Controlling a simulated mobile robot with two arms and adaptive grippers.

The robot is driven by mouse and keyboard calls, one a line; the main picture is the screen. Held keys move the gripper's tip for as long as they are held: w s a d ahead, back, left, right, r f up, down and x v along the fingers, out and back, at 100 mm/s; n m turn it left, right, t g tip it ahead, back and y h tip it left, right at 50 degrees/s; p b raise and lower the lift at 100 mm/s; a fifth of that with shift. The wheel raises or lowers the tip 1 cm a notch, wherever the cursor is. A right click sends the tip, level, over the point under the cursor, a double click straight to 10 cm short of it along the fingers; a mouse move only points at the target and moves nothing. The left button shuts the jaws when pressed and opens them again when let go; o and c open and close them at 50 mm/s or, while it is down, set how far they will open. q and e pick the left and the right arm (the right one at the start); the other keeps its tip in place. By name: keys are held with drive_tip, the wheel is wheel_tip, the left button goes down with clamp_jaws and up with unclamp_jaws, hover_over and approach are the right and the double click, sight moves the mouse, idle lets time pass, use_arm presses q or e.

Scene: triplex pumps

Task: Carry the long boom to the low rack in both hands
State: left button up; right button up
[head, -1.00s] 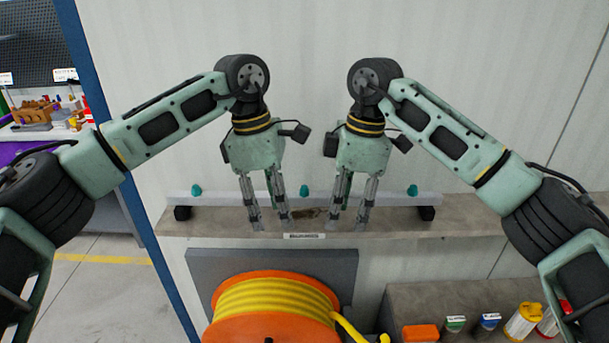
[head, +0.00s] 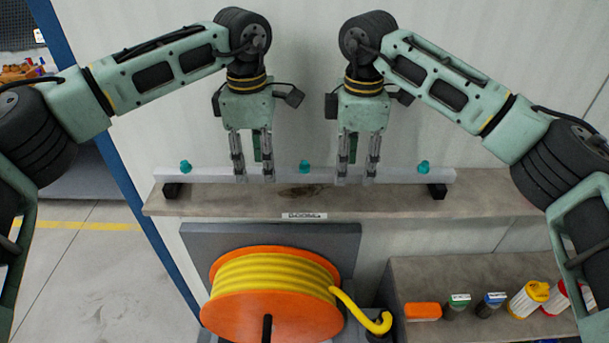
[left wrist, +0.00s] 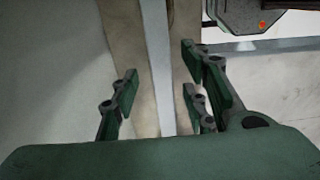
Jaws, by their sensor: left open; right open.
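The long boom (head: 325,175) is a pale grey bar with teal knobs, lying level along a shelf on two black end blocks. My left gripper (head: 254,178) is open, pointing down at the boom left of its middle. In the left wrist view the boom (left wrist: 157,65) runs between the open fingers of my left gripper (left wrist: 165,100). My right gripper (head: 357,180) is open, pointing down at the boom right of its middle. I cannot tell whether any finger touches the boom. I cannot tell which surface is the low rack.
The shelf (head: 380,205) is against a pale wall. Below it is an orange reel (head: 265,300) of yellow hose. A lower shelf (head: 450,270) at the right holds an orange block (head: 422,311) and several small bottles. Open floor (head: 80,260) shows at the left.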

sight(258, 170)
use_arm(q)
wheel_tip(258, 170, down, 3)
drive_tip(key=shift+s+f, duration=0.1)
drive_tip(key=shift+s, duration=0.05)
use_arm(e)
wheel_tip(258, 170, down, 3)
drive_tip(key=shift+s+f, duration=0.1)
use_arm(q)
drive_tip(key=shift+f, duration=0.4)
use_arm(e)
drive_tip(key=shift+f, duration=0.35)
use_arm(q)
drive_tip(key=shift+c, duration=1)
use_arm(e)
drive_tip(key=shift+c, duration=1)
use_arm(q)
clamp_jaws()
use_arm(e)
clamp_jaws()
use_arm(q)
drive_tip(key=shift+r, duration=0.1)
use_arm(e)
drive_tip(key=shift+r, duration=0.1)
